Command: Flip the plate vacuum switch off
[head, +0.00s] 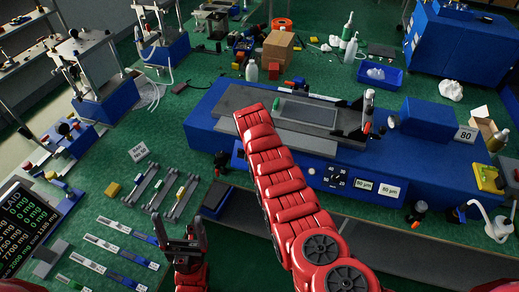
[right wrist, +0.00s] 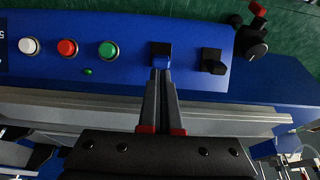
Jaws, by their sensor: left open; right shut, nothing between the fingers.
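In the right wrist view, a blue front panel (right wrist: 130,72) carries two small switches. One is a black switch with a blue lower part (right wrist: 160,50); the other is a black switch (right wrist: 213,61) to its right. No label shows which is the plate vacuum switch. My right gripper (right wrist: 161,72) is shut and empty, its fingertips right at the blue lower part of the first switch; contact cannot be told. In the head view my right arm hides that gripper. My left gripper (head: 183,243) is open and empty, low over the green bench, away from the panel.
White (right wrist: 29,46), red (right wrist: 67,48) and green (right wrist: 109,50) buttons sit left of the switches. A black knob (right wrist: 252,43) is at the right. The long blue machine (head: 395,160) fills the middle right. Pale strips (head: 120,250) lie left of my left gripper.

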